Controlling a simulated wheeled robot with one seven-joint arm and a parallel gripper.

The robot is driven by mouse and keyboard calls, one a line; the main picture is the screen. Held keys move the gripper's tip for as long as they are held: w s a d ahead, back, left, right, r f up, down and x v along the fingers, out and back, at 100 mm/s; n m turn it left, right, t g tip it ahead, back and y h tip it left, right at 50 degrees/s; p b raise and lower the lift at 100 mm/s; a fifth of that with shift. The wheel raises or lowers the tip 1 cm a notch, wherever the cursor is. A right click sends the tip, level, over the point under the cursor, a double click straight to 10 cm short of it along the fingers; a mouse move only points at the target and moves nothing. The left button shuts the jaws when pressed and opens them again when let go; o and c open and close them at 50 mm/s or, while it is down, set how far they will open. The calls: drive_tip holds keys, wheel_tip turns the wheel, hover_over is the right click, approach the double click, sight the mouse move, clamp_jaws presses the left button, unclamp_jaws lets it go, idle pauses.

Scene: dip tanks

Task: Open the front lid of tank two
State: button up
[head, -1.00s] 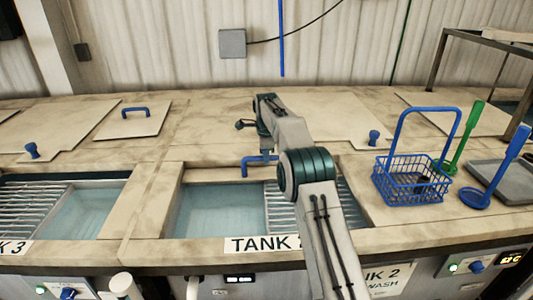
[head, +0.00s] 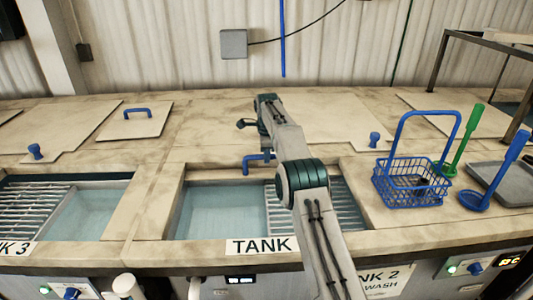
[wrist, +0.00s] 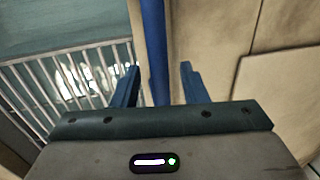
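Tank two (head: 218,210) stands uncovered at the front, with water and a metal rack in view. Its label (head: 262,245) is partly hidden by my arm. A blue handle (head: 250,164) shows at the tank's back edge, by a tan strip (head: 215,174) that seems to be the front lid; its exact tilt is unclear. My gripper (head: 266,150) is at this handle, its fingers mostly hidden in the head view. In the wrist view my gripper (wrist: 158,82) is open, with the blue handle bar (wrist: 155,45) between its fingers and a gap on the right.
A blue wire basket (head: 410,182), a green ladle (head: 460,145) and a blue ladle (head: 495,175) stand on the right. Blue knobs and a closed lid with a blue handle (head: 137,111) lie behind. Tank three (head: 85,212) is open at left.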

wheel_tip(320, 180, up, 7)
drive_tip(key=s, duration=0.1)
drive_tip(key=shift+s+r, duration=0.15)
drive_tip(key=shift+s, duration=0.1)
idle(0.4)
